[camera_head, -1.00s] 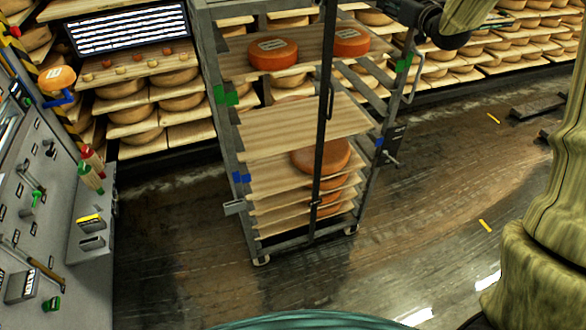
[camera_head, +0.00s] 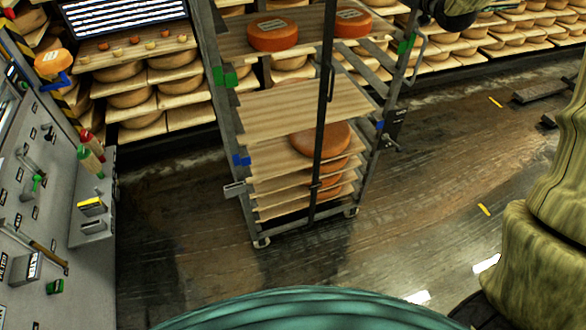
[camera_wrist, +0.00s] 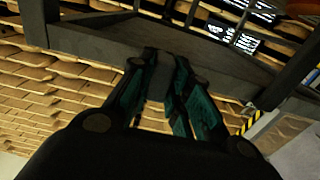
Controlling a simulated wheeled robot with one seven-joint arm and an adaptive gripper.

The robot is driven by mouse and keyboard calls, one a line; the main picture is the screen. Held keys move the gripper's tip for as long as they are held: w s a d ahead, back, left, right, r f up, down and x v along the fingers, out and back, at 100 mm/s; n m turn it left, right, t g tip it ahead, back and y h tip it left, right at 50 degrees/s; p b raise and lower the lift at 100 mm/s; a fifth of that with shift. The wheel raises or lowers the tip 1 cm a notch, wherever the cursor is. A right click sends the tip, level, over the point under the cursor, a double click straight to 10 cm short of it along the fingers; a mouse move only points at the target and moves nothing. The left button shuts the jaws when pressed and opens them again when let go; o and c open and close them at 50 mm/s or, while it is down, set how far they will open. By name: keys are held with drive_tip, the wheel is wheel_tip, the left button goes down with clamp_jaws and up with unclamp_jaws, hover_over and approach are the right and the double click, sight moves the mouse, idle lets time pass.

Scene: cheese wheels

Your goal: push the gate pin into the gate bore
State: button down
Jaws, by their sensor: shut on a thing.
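My gripper (camera_wrist: 160,85) shows in the wrist view, with dark fingers and teal inner sides. Its fingertips are closed around a small grey piece, which looks like the gate pin (camera_wrist: 159,71) but is mostly hidden by the fingers. A dark grey beam of the rack crosses just beyond the fingertips. I cannot make out the gate bore in either view.
The wheeled rack (camera_head: 226,110) holds boards and orange cheese wheels (camera_head: 272,34). A latch box with a handle (camera_head: 394,124) is on its right post. A grey tool panel (camera_head: 45,200) stands at left. Cheese shelves line the back.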

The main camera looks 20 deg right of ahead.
drive_tip(key=shift+s+d, duration=0.1)
drive_tip(key=shift+s, duration=0.4)
drive_tip(key=shift+s+d, duration=0.15)
drive_tip(key=shift+s, duration=2)
drive_tip(key=shift+s+d, duration=0.1)
drive_tip(key=shift+s, duration=1.3)
